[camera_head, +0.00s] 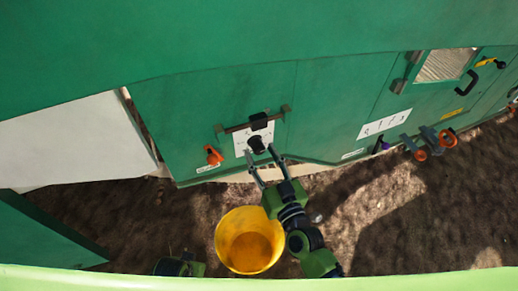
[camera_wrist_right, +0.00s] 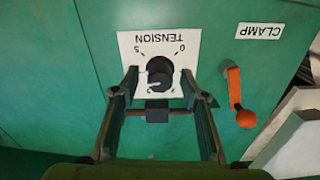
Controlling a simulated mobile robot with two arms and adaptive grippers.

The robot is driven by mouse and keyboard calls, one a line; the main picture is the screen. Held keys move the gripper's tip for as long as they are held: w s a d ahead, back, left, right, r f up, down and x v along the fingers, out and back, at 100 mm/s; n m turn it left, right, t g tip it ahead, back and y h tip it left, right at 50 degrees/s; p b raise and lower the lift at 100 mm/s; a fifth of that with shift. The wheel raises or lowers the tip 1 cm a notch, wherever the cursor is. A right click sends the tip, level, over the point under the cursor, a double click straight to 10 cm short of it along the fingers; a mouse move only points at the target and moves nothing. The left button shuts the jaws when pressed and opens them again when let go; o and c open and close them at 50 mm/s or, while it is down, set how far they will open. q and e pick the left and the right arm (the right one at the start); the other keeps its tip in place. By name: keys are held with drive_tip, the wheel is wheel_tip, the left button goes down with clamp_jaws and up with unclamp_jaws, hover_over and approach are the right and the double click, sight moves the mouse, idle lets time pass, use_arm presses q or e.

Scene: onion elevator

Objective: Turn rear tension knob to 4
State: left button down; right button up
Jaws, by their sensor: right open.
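The black tension knob (camera_wrist_right: 159,72) sits on a white plate (camera_wrist_right: 128,42) marked TENSION, which appears upside down in the right wrist view. Scale marks with 5 and 0 show at the plate's two sides. The knob also shows in the head view (camera_head: 256,145) on the green machine panel. My right gripper (camera_wrist_right: 159,78) is open, with one finger on each side of the knob; I cannot tell whether they touch it. The right gripper (camera_head: 261,156) reaches up to the knob in the head view. A dark and green part of my left arm (camera_head: 180,266) shows at the bottom edge; its fingers are not clear.
A bar with a black block (camera_wrist_right: 157,111) crosses the panel close to the knob. An orange clamp lever (camera_wrist_right: 235,92) is beside the plate. A yellow bucket (camera_head: 249,241) stands on the soil near my right arm. Orange-wheeled fittings (camera_head: 432,142) stick out farther right.

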drive_tip(key=v, duration=0.9)
drive_tip(key=shift+s, duration=0.3)
drive_tip(key=shift+d, duration=0.1)
